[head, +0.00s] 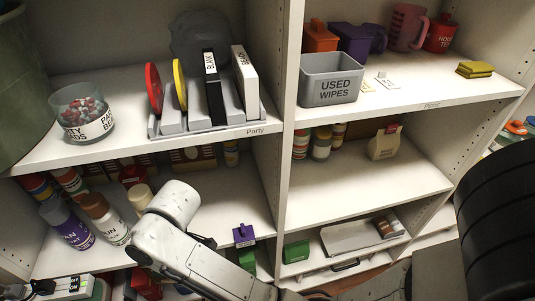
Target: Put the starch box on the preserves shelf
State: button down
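I cannot pick out a box marked starch in the head view. No shelf label that reads preserves is legible; the two readable labels are Party and Picnic. A shelf on the right, below the Picnic shelf, holds striped jars (321,143) and a tan bag-shaped pack (385,142) at its back, with bare surface in front. My white arm reaches across the lower left shelf, and its rounded joint stands before that shelf. I cannot make out my gripper or whether it holds anything.
The Party shelf (110,147) holds a jar of beads and a rack of upright discs. The Picnic shelf (440,92) carries a grey used-wipes bin (331,79), jugs and yellow sponges. Spray cans (68,226) crowd the lower left shelf. A large black tyre-like object (500,225) stands at right.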

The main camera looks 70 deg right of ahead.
aim_at(400, 181)
jog(key=k+l, duration=0.45)
jog(key=l, duration=0.2)
jog(key=k+l+u, duration=0.1)
jog(key=k+l, duration=0.4)
jog(key=l, duration=0.15)
jog(key=i+j+z, duration=0.1)
jog(key=j+z, duration=0.2)
jog(key=i+j+z, duration=0.1)
jog(key=j+z, duration=0.5)
jog(key=i, duration=0.05)
